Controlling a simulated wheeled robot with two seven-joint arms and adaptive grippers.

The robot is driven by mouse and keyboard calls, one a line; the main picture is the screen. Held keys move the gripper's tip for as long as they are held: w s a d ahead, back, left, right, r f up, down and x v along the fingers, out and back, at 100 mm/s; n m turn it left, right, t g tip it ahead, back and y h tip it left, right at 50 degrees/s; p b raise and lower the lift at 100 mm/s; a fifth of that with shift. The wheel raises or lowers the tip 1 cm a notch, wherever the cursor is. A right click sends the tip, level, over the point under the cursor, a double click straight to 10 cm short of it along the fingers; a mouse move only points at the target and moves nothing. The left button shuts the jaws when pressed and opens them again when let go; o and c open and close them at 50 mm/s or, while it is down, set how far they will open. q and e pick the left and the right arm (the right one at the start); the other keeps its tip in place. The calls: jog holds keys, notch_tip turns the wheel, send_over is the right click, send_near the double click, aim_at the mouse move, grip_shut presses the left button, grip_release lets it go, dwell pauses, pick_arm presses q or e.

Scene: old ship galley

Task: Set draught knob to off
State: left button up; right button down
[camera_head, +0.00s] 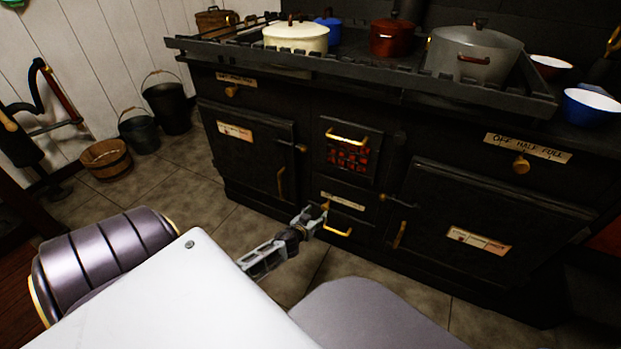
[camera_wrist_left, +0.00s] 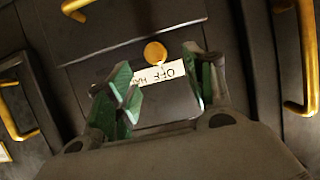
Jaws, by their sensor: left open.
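A small round brass knob (camera_wrist_left: 155,52) with a paper label (camera_wrist_left: 160,74) shows in the left wrist view. In the head view the gripper (camera_head: 313,217) is at the low middle panel of the black stove (camera_head: 300,123), beside a small label (camera_head: 342,201) under the fire grate (camera_head: 348,154). My right gripper is out of view.
Brass handles (camera_head: 338,231) stick out near my gripper, and another (camera_wrist_left: 305,60) stands at the right in the wrist view. Another brass knob (camera_head: 521,165) sits under an "OFF HALF FULL" label (camera_head: 527,147) at the right. Pots, including a cream one (camera_head: 296,38), stand on top.

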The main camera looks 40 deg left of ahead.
pick_arm(q)
jog(key=shift+v, duration=2)
jog(key=s+d+r+m+g+h, duration=0.1)
jog(key=s+d+r+g, duration=0.3)
jog(key=s+d, duration=0.6)
jog(key=s+d+r+m+g+h, duration=0.2)
jog(key=s+d+r+g, duration=0.3)
jog(key=s+d+r, duration=0.3)
jog(key=s+d+m+p, duration=0.1)
jog(key=d, duration=0.2)
jog(key=shift+s+d+m, duration=0.35)
jog(key=shift+m, duration=0.05)
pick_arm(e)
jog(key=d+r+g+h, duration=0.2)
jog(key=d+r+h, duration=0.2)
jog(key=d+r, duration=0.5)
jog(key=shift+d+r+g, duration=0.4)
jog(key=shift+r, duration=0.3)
pick_arm(q)
jog(key=shift+w+f+g+p, duration=0.3)
jog(key=shift+w+f+p, duration=0.05)
jog(key=shift+p, duration=0.75)
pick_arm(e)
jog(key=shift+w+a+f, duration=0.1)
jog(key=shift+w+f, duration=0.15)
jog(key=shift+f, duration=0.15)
